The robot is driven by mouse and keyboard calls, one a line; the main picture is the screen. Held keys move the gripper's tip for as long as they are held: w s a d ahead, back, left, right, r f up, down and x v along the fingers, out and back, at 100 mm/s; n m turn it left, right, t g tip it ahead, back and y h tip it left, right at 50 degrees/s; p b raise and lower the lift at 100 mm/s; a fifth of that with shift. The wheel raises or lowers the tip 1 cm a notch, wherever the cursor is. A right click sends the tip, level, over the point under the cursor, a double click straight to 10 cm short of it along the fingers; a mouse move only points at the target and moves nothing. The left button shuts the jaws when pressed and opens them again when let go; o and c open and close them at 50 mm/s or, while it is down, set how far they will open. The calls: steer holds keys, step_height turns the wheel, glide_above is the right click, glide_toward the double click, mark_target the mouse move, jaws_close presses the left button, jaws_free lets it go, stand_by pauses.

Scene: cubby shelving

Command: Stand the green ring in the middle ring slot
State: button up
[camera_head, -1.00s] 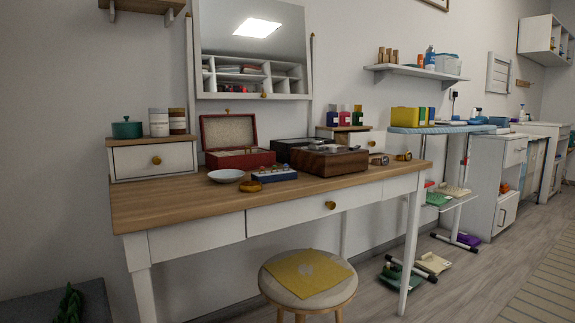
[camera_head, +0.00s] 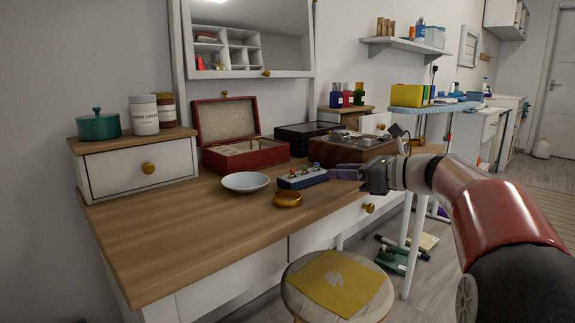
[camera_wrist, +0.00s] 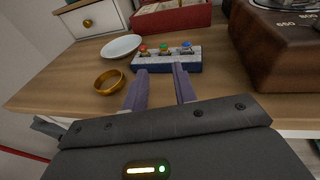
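A blue and white ring holder (camera_head: 302,179) lies on the wooden dressing table, and it also shows in the wrist view (camera_wrist: 167,61). Small rings with coloured tops sit on it. In the wrist view a green one (camera_wrist: 164,48) is in the middle, between a red-orange one (camera_wrist: 143,47) and a blue one (camera_wrist: 187,46). They are too small to tell how each is seated. My gripper (camera_wrist: 159,68) is open and empty, its two purple fingers apart just in front of the holder. In the head view my gripper (camera_head: 345,174) is at the holder's right end.
The table's left front is clear. A stool (camera_head: 338,285) stands below.

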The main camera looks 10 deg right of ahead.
mark_target(313, 176)
steer(key=x, duration=0.4)
steer(key=b+x, duration=0.1)
steer(key=x, duration=0.3)
steer(key=shift+w+d, duration=0.2)
steer(key=shift+w, duration=0.1)
jaws_close()
